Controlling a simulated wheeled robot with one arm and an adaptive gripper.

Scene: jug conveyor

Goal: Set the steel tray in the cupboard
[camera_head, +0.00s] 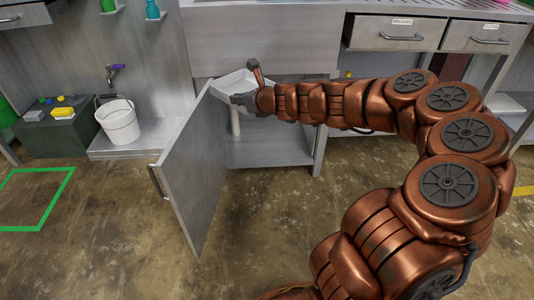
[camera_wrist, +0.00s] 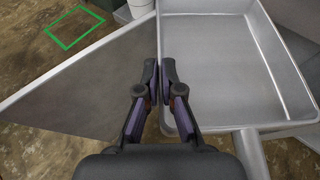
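The steel tray (camera_head: 236,80) is a shallow, pale rectangular pan, held level high at the cupboard's opening, near the top edge of the open door. My gripper (camera_head: 246,100) is at its near side. In the wrist view, the empty tray (camera_wrist: 222,62) fills the right side. The gripper's fingers (camera_wrist: 159,75) straddle its left wall, one outside and one inside, closed on it. The cupboard (camera_head: 265,150) stands open with a bare floor. Its grey door (camera_head: 195,165) swings out toward me; it also shows in the wrist view (camera_wrist: 85,90).
A pale pipe (camera_head: 235,120) stands below the tray in the cupboard. A white bucket (camera_head: 119,122) sits on a low ledge left of the door. Drawers (camera_head: 395,33) are at upper right. The floor left of the door is clear, with a green marked outline (camera_head: 70,185).

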